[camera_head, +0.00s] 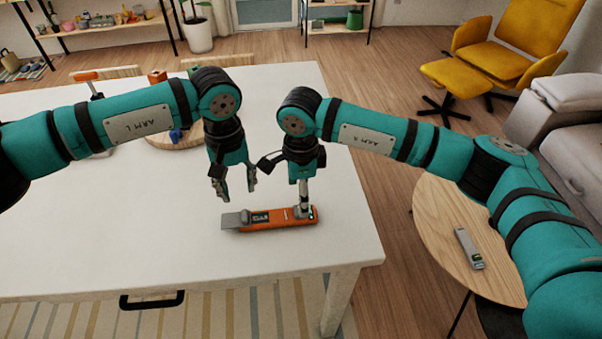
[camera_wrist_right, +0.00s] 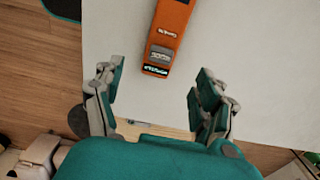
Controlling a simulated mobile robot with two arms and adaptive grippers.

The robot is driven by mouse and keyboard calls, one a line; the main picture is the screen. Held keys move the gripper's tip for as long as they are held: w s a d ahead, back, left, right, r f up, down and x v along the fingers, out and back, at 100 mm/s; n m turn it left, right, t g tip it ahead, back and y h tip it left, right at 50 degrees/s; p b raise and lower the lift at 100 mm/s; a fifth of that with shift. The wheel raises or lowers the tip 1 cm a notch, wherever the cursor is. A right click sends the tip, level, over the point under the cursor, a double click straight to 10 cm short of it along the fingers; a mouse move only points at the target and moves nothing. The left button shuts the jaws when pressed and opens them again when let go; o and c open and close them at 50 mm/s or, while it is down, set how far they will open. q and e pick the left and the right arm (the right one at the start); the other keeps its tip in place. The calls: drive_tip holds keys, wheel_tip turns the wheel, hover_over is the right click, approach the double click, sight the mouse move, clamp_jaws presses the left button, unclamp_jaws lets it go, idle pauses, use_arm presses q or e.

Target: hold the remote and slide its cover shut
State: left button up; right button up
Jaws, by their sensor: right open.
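An orange remote (camera_head: 280,219) lies on the white table near its front right corner. A flat grey piece, which looks like its cover (camera_head: 232,221), sticks out at its left end. My left gripper (camera_head: 235,192) is open and empty, above and just behind the cover end. My right gripper (camera_head: 304,205) points down over the remote's right end and hides part of it. In the right wrist view its fingers are spread wide and the remote's dark end (camera_wrist_right: 157,70) shows between the fingertips, apart from both.
The white table (camera_head: 160,245) is clear around the remote. A round wooden board (camera_head: 175,137) with small items stands behind my left arm. A round side table (camera_head: 440,215) at the right bears a grey handheld device (camera_head: 468,248). A black handle (camera_head: 152,299) sits on the table's front.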

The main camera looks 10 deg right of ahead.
sight(278, 218)
wheel_tip(278, 218, down, 7)
drive_tip(key=shift+f, duration=0.15)
drive_tip(key=shift+c, duration=0.3)
drive_tip(key=c, duration=1.3)
